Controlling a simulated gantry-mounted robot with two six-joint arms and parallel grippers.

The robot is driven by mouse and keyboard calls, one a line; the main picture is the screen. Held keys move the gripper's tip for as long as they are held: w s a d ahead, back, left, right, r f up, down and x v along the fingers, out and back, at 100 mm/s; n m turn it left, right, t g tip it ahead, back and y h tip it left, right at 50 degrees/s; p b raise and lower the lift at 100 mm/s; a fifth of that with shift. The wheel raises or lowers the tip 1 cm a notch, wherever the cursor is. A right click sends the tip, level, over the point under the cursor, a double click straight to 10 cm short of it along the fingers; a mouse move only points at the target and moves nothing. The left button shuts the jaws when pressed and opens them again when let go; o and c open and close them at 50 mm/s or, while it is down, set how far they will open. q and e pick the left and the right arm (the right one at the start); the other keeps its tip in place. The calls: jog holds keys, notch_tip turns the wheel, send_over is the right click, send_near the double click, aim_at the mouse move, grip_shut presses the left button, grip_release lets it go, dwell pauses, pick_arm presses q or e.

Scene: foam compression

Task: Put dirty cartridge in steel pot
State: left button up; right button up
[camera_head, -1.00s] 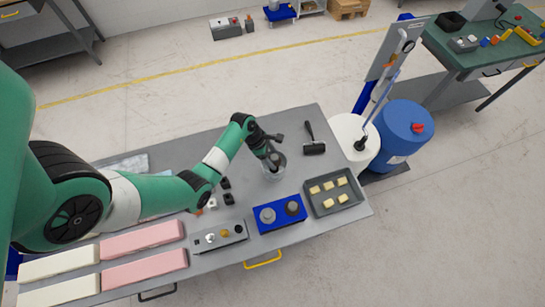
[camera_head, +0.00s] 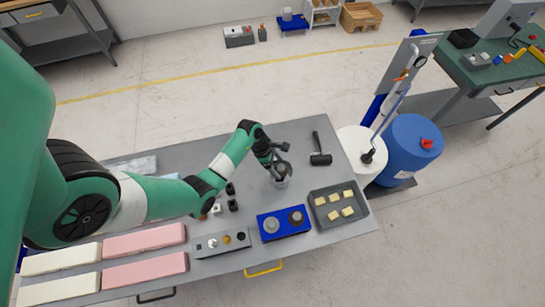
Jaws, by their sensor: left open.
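A small steel pot (camera_head: 281,182) stands near the middle of the table in the head view. My left gripper (camera_head: 281,168) is over its mouth, jaws open, pointing down. A dark shape shows at the pot's mouth between the fingers; I cannot tell whether it is the dirty cartridge or part of the gripper. The gripper hides much of the pot's inside. My right gripper is not in view.
A blue tray (camera_head: 259,236) with two round pieces and a grey tray (camera_head: 321,214) of yellow blocks stand in front. A black-handled roller (camera_head: 320,158) lies behind right. Pink foam bars (camera_head: 145,240) lie at front left. Small dark blocks (camera_head: 233,206) sit left of the pot.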

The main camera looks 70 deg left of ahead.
pick_arm(q)
jog(key=p+v, duration=0.1)
jog(key=v, duration=0.9)
jog(key=shift+r+p, duration=0.2)
jog(key=shift+p, duration=0.2)
jog(key=shift+s, duration=0.1)
